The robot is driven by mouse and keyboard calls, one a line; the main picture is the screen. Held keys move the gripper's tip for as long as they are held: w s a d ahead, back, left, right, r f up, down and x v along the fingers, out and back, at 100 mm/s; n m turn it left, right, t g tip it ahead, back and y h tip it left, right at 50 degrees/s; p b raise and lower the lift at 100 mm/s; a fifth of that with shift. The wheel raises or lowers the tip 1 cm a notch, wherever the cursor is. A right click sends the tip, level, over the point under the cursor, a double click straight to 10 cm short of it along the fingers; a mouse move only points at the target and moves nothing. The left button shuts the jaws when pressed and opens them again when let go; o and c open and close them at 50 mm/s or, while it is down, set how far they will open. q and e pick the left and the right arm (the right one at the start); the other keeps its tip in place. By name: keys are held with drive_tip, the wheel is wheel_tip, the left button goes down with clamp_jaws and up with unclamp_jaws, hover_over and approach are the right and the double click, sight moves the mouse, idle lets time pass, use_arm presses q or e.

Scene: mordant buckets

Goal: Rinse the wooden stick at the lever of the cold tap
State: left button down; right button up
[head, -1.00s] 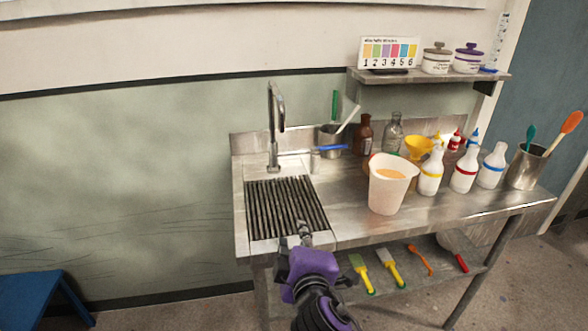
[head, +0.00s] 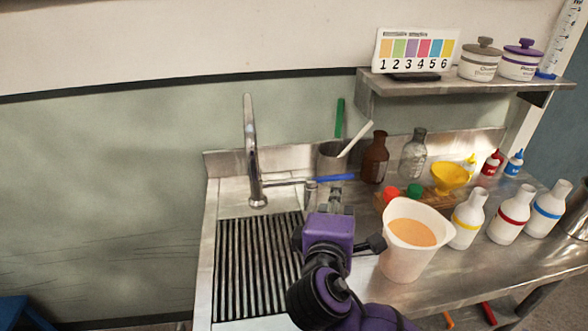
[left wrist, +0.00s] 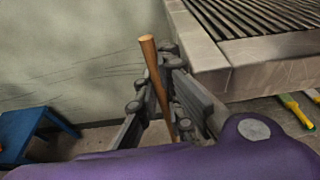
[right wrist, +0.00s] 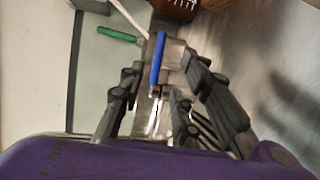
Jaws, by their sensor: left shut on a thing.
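The wooden stick (left wrist: 162,85) stands upright between the fingers of my left gripper (left wrist: 160,75), which is shut on it in the left wrist view. This gripper is beside the sink's outer edge and is not seen in the head view. The metal tap (head: 252,150) rises behind the drain grate (head: 255,265). Its blue lever (head: 336,178) points right; it also shows in the right wrist view (right wrist: 157,60). My right gripper (head: 335,198) is just in front of the lever; its fingers (right wrist: 160,90) are apart, with the lever between or beyond them. Contact cannot be told.
A jug of orange liquid (head: 412,245) stands right of my right arm. A steel cup (head: 333,158), a brown bottle (head: 375,160) and a clear bottle (head: 413,158) stand behind. Squeeze bottles (head: 467,220) are further right. A blue stool (left wrist: 38,135) is left of the sink.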

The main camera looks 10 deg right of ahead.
sight(341, 178)
drive_tip(key=x, duration=1.1)
drive_tip(key=shift+w+d, duration=0.2)
drive_tip(key=shift+w, duration=0.15)
drive_tip(key=shift+r, duration=0.1)
drive_tip(key=shift+c, duration=0.4)
clamp_jaws()
